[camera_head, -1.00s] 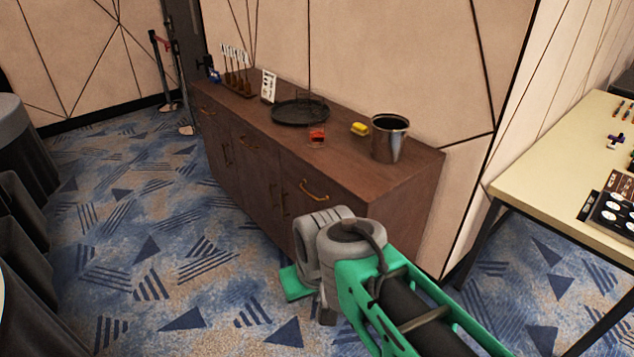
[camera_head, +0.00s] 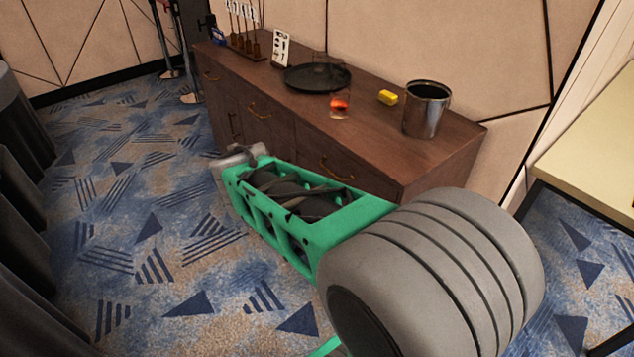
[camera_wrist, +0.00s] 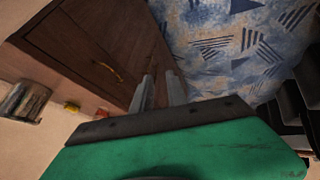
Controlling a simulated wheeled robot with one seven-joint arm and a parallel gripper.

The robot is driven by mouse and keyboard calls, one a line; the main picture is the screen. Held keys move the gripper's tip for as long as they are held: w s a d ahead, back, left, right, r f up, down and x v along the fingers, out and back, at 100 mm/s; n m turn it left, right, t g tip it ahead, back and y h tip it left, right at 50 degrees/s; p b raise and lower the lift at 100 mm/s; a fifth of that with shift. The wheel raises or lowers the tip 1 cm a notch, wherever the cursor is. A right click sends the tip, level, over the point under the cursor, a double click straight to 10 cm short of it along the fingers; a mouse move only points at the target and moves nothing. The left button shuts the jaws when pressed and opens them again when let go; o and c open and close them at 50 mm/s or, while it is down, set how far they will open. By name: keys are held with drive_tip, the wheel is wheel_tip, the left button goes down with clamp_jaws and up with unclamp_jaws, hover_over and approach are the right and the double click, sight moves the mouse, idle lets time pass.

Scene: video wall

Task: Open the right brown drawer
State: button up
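The right brown drawer (camera_head: 318,158) is the upper drawer at the near right end of the wooden cabinet. It looks shut, with a curved brass handle (camera_head: 337,170) on its front. A brass handle (camera_wrist: 108,72), seemingly the same one, shows in the wrist view on a brown front. My gripper (camera_wrist: 161,82) shows there as two grey fingers with a gap between them and nothing held. The fingers are to the right of the handle and apart from it. In the head view my arm covers the lower cabinet front, and I cannot make out the fingers.
On the cabinet top stand a metal bucket (camera_head: 427,108), a yellow item (camera_head: 388,97), a glass with red contents (camera_head: 340,104) and a black tray (camera_head: 316,77). A pale table (camera_head: 595,165) stands at right, dark draped tables (camera_head: 22,130) at left. Patterned carpet between is clear.

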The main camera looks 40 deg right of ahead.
drive_tip(key=w+d+f+h+b, duration=0.3)
drive_tip(key=w+d+f+b, duration=0.1)
drive_tip(key=d+f, duration=0.35)
drive_tip(key=w+d+f+h+b, duration=0.4)
drive_tip(key=d+f+b, duration=0.15)
drive_tip(key=d, duration=0.25)
drive_tip(key=n+h+b, duration=0.2)
drive_tip(key=h+b, duration=0.1)
approach(329, 170)
drive_tip(key=f, duration=0.2)
wheel_tip(329, 170, down, 3)
drive_tip(key=d+n+t+h+b, duration=0.3)
drive_tip(key=n+h+b, duration=0.1)
drive_tip(key=n+b, duration=0.15)
drive_tip(key=shift+n, duration=0.25)
drive_tip(key=x, duration=0.7)
drive_tip(key=shift+w+r, duration=0.35)
drive_tip(key=shift+r, duration=0.05)
drive_tip(key=shift+c, duration=0.3)
clamp_jaws()
